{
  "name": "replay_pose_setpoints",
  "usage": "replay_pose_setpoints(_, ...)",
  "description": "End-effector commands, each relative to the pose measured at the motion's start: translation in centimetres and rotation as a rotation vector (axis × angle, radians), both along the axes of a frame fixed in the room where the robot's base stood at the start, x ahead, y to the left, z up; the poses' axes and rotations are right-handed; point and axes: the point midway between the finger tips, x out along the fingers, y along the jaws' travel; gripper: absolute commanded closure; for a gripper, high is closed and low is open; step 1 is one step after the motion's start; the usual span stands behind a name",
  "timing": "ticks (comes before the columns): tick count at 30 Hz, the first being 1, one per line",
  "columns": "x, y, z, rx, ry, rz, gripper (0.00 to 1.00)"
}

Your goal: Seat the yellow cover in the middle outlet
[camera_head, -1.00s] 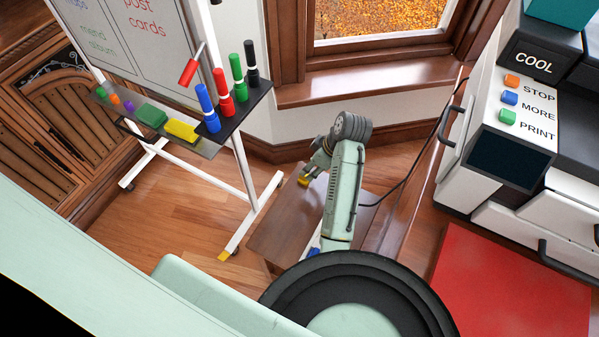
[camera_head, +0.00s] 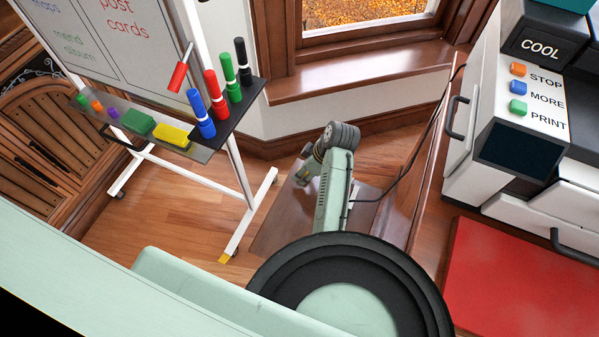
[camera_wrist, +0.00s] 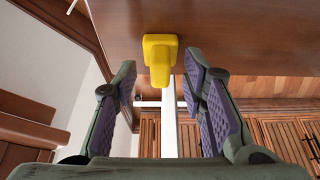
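The yellow cover (camera_wrist: 160,57) shows in the wrist view, a blocky stepped piece against a brown wooden surface (camera_wrist: 235,30). It lies centred between the fingertips of my gripper (camera_wrist: 160,85) and near their far ends, with a gap on both sides. My gripper is open, with purple pads facing each other, and holds nothing. The middle outlet cannot be made out; a small white patch (camera_head: 354,194) shows beside my arm.
A whiteboard stand (camera_head: 240,180) with a marker tray stands on the left. A black cord (camera_head: 405,165) runs down on the right of my arm. A white machine (camera_head: 510,150) and red mat (camera_head: 520,280) are on the right.

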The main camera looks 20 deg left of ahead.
Motion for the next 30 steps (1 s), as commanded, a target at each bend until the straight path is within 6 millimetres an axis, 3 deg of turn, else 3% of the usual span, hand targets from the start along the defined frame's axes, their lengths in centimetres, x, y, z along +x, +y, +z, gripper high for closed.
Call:
replay_pose_setpoints(4,0.01,-0.02,0.04,0.0,0.0,-0.001,0.63)
replay_pose_setpoints(21,0.01,0.02,0.06,0.0,0.0,0.0,1.0)
replay_pose_setpoints(30,0.04,0.02,0.27,0.0,-0.001,0.0,1.0)
